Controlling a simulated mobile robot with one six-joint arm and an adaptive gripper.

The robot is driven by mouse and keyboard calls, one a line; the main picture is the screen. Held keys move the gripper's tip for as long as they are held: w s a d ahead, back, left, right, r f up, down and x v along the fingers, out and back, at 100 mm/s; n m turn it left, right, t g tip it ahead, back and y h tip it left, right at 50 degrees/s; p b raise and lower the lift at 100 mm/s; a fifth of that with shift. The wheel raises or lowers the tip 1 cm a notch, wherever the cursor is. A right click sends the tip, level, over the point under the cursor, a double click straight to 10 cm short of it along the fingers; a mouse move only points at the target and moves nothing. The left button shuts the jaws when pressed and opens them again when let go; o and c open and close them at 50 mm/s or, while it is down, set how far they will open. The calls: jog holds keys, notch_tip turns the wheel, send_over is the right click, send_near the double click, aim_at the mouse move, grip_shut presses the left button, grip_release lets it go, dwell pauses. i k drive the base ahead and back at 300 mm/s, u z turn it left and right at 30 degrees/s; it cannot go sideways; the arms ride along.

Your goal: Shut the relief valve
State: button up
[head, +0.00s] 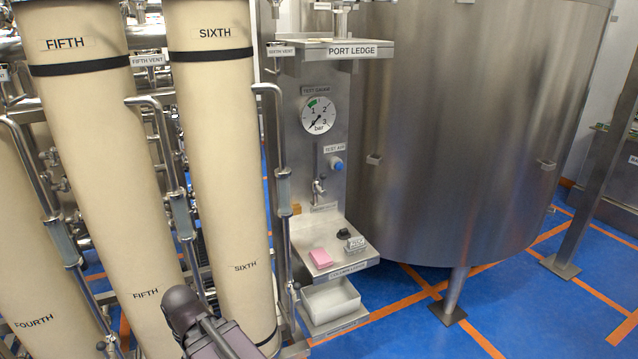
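No label that I can read says relief valve. A small metal tap (318,187) sticks out of the steel panel below the gauge, with a label (323,207) under it too small to read. I cannot tell whether this tap is the relief valve, or whether it is open or shut. Above it are a blue knob (338,165) by the TEST AIR label and the round test gauge (319,115), its needle pointing to the lower left. A dark part of my arm shows at the bottom, in front of the FIFTH and SIXTH columns. My gripper's fingers are not visible.
A lower steel shelf (318,242) holds a pink block (321,258), a black knob-like piece (343,234) and a small labelled block (355,244). A white bin (330,300) is below. The PORT LEDGE (353,48) juts out above. A large tank (470,130) stands right; blue floor lies open lower right.

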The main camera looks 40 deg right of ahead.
aim_at(321, 190)
jog(key=u, duration=0.25)
jog(key=k, duration=0.45)
jog(key=z, duration=1)
jog(key=i, duration=0.5)
jog(key=u, duration=0.05)
